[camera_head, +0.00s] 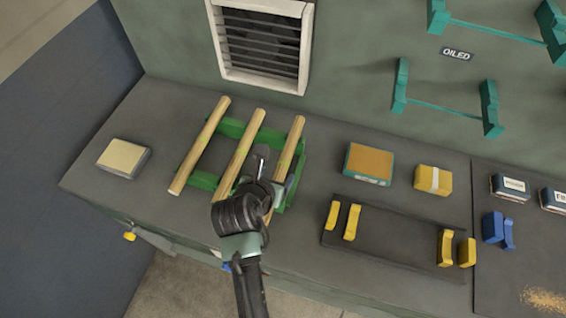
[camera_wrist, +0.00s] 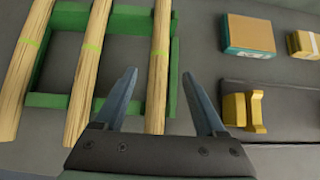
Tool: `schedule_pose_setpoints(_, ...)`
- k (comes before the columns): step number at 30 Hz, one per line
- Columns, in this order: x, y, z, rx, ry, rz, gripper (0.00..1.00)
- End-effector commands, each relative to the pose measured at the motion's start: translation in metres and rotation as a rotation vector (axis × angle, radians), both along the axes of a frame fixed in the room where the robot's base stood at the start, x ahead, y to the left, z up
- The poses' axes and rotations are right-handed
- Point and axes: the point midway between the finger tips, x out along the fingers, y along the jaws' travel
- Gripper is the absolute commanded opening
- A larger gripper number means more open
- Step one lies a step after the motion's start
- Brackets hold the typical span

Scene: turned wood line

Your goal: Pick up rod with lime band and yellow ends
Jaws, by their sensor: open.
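Three pale wooden rods lie side by side across a green rack (camera_head: 232,128): a left rod (camera_head: 200,146), a middle rod (camera_head: 240,150) and a right rod (camera_head: 294,138). In the wrist view the left rod (camera_wrist: 22,70), middle rod (camera_wrist: 86,72) and right rod (camera_wrist: 158,85) each show a lime band. I cannot make out the colour of their ends. My gripper (camera_head: 262,158) is over the rack's right part, hiding some of the right rod. In the wrist view my gripper (camera_wrist: 158,73) is open and empty, with the right rod between its fingers in the picture.
A cream block (camera_head: 123,158) lies left of the rack. An orange-topped box (camera_head: 368,164), a yellow block (camera_head: 433,180) and a dark tray (camera_head: 393,240) with yellow holders are to the right. A vented wall (camera_head: 150,45) stands behind.

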Motion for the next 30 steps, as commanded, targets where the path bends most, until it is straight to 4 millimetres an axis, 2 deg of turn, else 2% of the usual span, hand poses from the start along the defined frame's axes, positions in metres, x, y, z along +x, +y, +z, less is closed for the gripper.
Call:
schedule_pose_setpoints(8,0.011,-0.003,-0.011,0.001,0.001,-0.001,0.72)
schedule_pose_setpoints(19,0.037,-0.01,-0.041,0.001,0.0,-0.001,0.72)
schedule_pose_setpoints(28,0.039,-0.011,-0.044,0.002,-0.001,-0.001,0.72)
schedule_pose_setpoints(29,0.039,-0.011,-0.044,0.002,-0.001,-0.001,0.71)
schedule_pose_setpoints(30,0.039,-0.011,-0.044,0.002,-0.001,-0.001,0.64)
